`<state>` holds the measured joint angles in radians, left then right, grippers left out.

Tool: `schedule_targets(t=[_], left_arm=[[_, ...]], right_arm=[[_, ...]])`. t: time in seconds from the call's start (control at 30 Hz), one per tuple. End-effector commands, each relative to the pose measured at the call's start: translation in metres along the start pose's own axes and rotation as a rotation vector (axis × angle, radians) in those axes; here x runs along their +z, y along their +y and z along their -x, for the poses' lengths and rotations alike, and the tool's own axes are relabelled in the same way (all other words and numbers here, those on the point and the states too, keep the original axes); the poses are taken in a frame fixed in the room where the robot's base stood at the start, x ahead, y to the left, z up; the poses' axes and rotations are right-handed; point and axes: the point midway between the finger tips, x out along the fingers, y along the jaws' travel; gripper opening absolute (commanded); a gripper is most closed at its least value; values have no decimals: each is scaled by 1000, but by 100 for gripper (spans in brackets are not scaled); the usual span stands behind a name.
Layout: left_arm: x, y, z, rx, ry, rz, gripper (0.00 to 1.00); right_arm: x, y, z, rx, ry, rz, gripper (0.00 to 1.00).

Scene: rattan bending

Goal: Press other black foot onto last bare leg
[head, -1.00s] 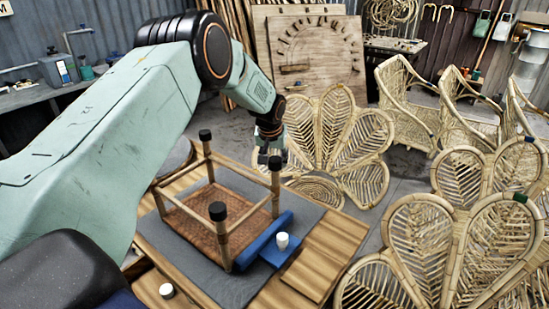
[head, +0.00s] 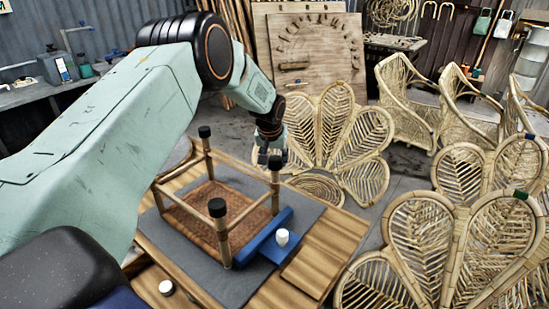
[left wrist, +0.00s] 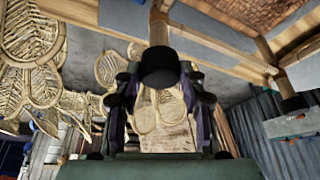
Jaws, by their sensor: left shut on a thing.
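An upturned wooden stool frame with a woven rattan seat (head: 205,215) stands on a dark mat, legs up. Black feet cap the back leg (head: 204,132), the front leg (head: 217,208) and the right leg (head: 275,163). The top of the left leg is hidden behind my arm. My left gripper (head: 271,158) is at the right leg's top, shut on its black foot. In the left wrist view this black foot (left wrist: 160,68) sits on the leg end, between the fingers (left wrist: 162,92). Another capped leg (left wrist: 293,103) shows at the right there. My right gripper is out of view.
A blue block (head: 262,240) lies against the stool's near right side, with a white cylinder (head: 282,237) on it. Another white piece (head: 166,287) sits at the table's front left. Rattan chairs (head: 440,240) stand beyond the table.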

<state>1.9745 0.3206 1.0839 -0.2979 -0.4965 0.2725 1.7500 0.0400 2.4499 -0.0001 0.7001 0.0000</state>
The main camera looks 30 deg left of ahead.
Motion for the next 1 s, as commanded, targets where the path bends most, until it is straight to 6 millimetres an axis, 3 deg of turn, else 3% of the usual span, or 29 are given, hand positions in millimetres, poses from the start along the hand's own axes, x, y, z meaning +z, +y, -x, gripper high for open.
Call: schedule_targets(t=[0.47,0.5,0.8,1.0], left_arm=[[4,0,-4,-1,-5,0,19],[4,0,-4,-1,-5,0,43],[3,0,-4,-1,-3,0,67],[2,0,-3,0,-1,0,67]], right_arm=[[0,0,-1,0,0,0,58],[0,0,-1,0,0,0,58],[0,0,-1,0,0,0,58],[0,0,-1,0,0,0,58]])
